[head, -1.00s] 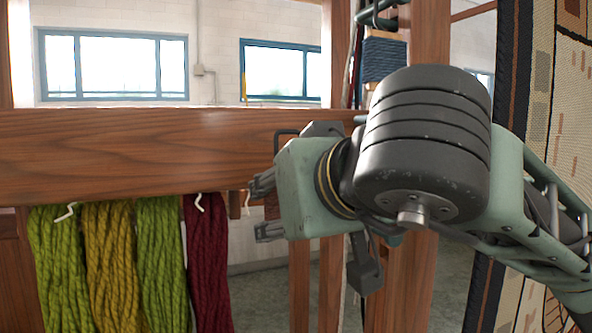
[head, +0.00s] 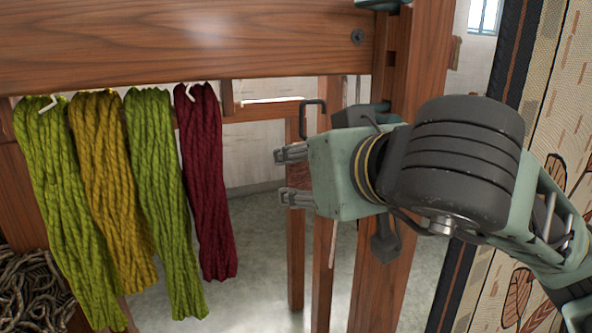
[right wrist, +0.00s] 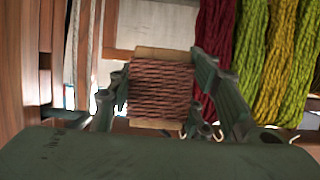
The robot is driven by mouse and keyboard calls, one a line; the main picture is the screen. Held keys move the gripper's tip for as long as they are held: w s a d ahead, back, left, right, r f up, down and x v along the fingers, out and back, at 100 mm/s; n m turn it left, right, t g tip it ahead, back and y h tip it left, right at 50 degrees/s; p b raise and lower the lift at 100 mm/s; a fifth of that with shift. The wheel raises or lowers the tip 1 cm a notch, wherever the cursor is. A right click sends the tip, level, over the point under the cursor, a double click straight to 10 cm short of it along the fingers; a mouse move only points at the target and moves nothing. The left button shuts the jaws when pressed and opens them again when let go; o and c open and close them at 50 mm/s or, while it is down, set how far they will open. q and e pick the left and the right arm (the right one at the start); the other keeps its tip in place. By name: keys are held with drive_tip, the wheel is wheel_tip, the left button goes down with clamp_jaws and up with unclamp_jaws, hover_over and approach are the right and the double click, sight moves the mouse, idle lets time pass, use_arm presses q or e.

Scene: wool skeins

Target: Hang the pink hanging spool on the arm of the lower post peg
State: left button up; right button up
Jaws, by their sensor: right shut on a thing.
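The pink hanging spool (right wrist: 160,90), wound with brownish-pink yarn between pale wooden ends, sits between the fingers of my right gripper in the right wrist view. My right gripper (head: 293,178) points left in the head view and is shut on it. The spool's body cannot be made out in the head view. A dark wire loop (head: 314,104) shows above the gripper; I cannot tell what it belongs to. A small grey-green piece (head: 381,107) on the wooden post (head: 425,50) may be the lower post peg, partly hidden behind my gripper. My left gripper is not in view.
Green (head: 60,200), mustard (head: 110,180) and dark red (head: 207,190) skeins hang left of the gripper below a thick wooden beam (head: 180,40). A patterned textile (head: 540,110) stands at right. Dark tangled material (head: 35,290) lies at lower left.

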drive_tip(key=w+d+f, duration=0.1)
drive_tip(key=w+d, duration=0.2)
drive_tip(key=d, duration=0.6)
drive_tip(key=shift+w+d+b, duration=0.25)
drive_tip(key=shift+d+b, duration=0.05)
drive_tip(key=shift+b, duration=0.05)
idle(0.3)
drive_tip(key=shift+f, duration=0.1)
drive_tip(key=o, duration=1.2)
drive_tip(key=shift+o, duration=0.2)
drive_tip(key=v, duration=1.2)
